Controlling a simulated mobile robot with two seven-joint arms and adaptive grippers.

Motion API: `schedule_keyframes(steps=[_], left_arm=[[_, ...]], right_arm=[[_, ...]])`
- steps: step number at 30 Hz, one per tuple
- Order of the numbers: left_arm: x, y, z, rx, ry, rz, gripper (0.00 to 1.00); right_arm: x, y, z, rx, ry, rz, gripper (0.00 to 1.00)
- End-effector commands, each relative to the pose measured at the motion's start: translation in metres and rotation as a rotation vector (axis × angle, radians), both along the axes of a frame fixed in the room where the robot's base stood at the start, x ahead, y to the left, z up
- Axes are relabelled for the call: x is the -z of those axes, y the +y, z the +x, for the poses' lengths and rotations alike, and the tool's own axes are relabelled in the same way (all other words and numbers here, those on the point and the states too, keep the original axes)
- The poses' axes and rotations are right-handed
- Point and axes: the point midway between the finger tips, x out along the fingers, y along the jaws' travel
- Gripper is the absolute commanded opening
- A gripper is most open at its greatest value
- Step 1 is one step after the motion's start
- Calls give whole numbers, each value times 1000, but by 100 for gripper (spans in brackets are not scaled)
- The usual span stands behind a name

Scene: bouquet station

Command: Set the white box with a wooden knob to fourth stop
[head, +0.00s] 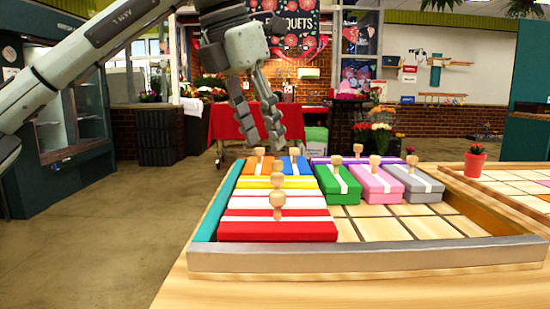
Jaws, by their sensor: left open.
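The white box (247,192) lies in the left part of the wooden tray (360,257), between the yellow box (245,183) and the red box (260,230). Its wooden knob (277,181) stands upright at its middle, and the red box's knob partly overlaps the white box in this view. My left gripper (264,143) is open and empty. It points down above the tray's far left end, apart from the boxes. My right gripper is not in view.
Orange (255,166) and blue (294,166) boxes lie behind the yellow one. Green (338,186), pink (377,185) and grey (414,185) boxes stand to the right, with a purple box behind them. Empty grid cells (400,228) fill the tray's front right. A potted red flower (475,162) stands farther right.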

Motion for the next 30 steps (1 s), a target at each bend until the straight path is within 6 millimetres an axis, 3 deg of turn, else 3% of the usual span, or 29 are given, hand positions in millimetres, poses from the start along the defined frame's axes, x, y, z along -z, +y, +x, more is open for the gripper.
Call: schedule_keyframes(steps=[5, 18, 29, 30], left_arm=[[9, -2, 2, 1, 2, 1, 41], [67, -20, 18, 1, 1, 0, 41], [72, -21, 21, 1, 0, 0, 41], [72, -21, 20, 1, 0, 0, 37]], right_arm=[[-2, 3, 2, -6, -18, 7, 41], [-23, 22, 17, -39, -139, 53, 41], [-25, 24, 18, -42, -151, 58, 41], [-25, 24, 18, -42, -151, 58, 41]])
